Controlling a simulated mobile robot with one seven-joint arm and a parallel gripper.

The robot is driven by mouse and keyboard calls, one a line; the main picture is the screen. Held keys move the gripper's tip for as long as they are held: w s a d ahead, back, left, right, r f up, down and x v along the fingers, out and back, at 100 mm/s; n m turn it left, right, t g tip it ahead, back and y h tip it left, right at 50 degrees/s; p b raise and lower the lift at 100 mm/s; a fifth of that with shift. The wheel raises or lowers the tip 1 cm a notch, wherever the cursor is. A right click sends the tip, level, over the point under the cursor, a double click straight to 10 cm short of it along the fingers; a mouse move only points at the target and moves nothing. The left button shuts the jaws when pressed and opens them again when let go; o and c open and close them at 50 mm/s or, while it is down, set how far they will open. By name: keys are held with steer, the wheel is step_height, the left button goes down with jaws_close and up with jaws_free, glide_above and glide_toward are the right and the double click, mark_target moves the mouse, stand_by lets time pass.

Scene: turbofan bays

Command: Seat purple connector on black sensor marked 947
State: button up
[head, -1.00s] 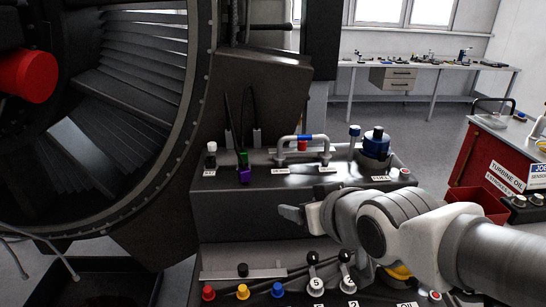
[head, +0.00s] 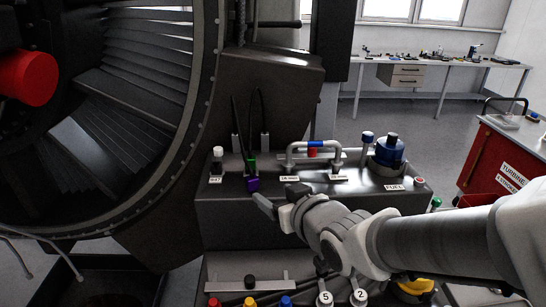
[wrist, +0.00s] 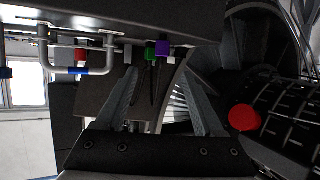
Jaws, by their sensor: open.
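The purple connector (head: 253,184) is at the front edge of the dark shelf, just in front of and below a green connector (head: 251,165). The black sensor (head: 217,166) has a white top and stands left of them, behind a small label that seems to read 947. My gripper (head: 262,200) is just below and right of the purple connector, open and apparently apart from it. In the wrist view the purple connector (wrist: 163,48) shows beyond the gap between my open, empty fingers (wrist: 161,74). I cannot make out the sensor there.
A grey pipe handle (head: 313,153) with blue and red parts stands right of the connectors. A blue-topped fuel fitting (head: 389,150) is farther right. Thin black cables rise behind the connectors. Knobs and numbered levers (head: 325,297) sit below. The large turbofan (head: 130,90) fills the left.

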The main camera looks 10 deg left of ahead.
mark_target(254, 182)
steer(key=p+x, duration=0.2)
steer(key=x, duration=0.6)
steer(key=shift+p, duration=0.35)
steer(key=shift+a+r+p+x, duration=0.1)
steer(key=shift+p+x, duration=0.3)
steer(key=shift+x, duration=0.65)
steer(key=shift+a+r+p+x, duration=0.15)
steer(key=shift+p+x, duration=0.2)
steer(key=shift+x, duration=1.5)
steer(key=shift+s, duration=0.1)
jaws_close()
